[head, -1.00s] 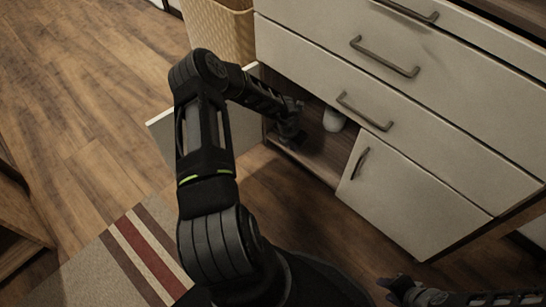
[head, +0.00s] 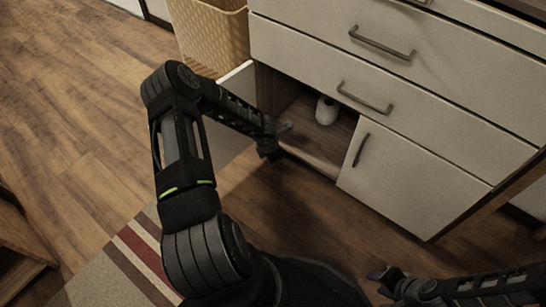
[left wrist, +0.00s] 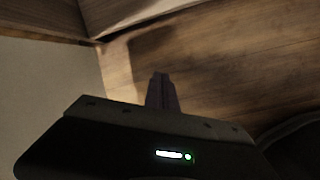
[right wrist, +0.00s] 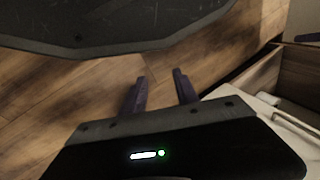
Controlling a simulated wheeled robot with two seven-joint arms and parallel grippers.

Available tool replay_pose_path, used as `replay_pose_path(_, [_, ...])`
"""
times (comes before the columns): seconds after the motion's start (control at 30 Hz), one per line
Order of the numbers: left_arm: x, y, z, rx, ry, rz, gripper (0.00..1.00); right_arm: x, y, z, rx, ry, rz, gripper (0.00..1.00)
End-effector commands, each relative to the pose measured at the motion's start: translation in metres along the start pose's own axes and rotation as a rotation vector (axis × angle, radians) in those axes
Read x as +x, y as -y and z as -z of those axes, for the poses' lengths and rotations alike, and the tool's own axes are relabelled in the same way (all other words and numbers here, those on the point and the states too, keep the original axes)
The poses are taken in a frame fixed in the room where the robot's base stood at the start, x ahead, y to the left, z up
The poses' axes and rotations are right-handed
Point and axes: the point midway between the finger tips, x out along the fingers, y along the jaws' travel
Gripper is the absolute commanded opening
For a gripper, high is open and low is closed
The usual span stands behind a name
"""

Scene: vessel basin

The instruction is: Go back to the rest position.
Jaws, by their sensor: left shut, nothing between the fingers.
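My left gripper (head: 274,142) is at the front of the open lower cabinet compartment (head: 318,148), by its left edge. In the left wrist view its fingers (left wrist: 162,82) are together, with nothing between them, above the wood floor. My right gripper (head: 385,277) is low at the right of the head view, in front of the closed cabinet door. In the right wrist view its two fingers (right wrist: 160,90) stand apart with nothing between them. A white rounded object (head: 327,110) stands inside the compartment, apart from both grippers.
The open white door (head: 236,128) juts out on the left of the compartment, close to my left forearm. A closed door (head: 410,185) and drawers with bar handles (head: 382,48) are to the right. A woven basket (head: 212,38) stands behind. A striped rug (head: 130,262) lies at lower left.

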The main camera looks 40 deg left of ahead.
Motion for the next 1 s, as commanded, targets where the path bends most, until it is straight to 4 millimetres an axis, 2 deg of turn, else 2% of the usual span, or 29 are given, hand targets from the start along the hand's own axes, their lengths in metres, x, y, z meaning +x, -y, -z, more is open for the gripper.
replay_pose_path(0.37, [0.000,0.000,0.000,0.018,0.001,-0.001,0.00,0.000,0.000,0.000,0.000,0.000,0.000,0.36])
replay_pose_path(0.47, [0.000,0.002,-0.003,0.120,0.014,-0.012,0.00,0.000,0.000,0.000,0.000,0.000,0.000,0.36])
replay_pose_path(0.57, [0.002,0.021,0.004,0.311,0.021,-0.011,0.00,0.000,0.000,-0.001,0.001,0.001,0.000,0.36])
replay_pose_path(0.67, [0.000,0.065,0.004,0.633,0.050,0.005,0.00,0.000,-0.001,-0.004,0.001,0.006,-0.002,0.36])
replay_pose_path(0.73, [-0.008,0.112,-0.004,0.935,0.099,0.026,0.00,0.000,-0.002,-0.007,0.000,0.011,-0.003,0.36])
replay_pose_path(0.8, [-0.021,0.164,-0.010,1.250,0.169,0.050,0.00,0.000,-0.002,-0.010,-0.001,0.017,-0.005,0.36])
replay_pose_path(0.9, [-0.042,0.228,-0.010,1.612,0.272,0.077,0.00,0.001,-0.003,-0.013,-0.003,0.023,-0.007,0.36])
replay_pose_path(1.0, [-0.064,0.276,-0.003,1.881,0.366,0.103,0.00,0.001,-0.004,-0.016,-0.004,0.028,-0.008,0.36])
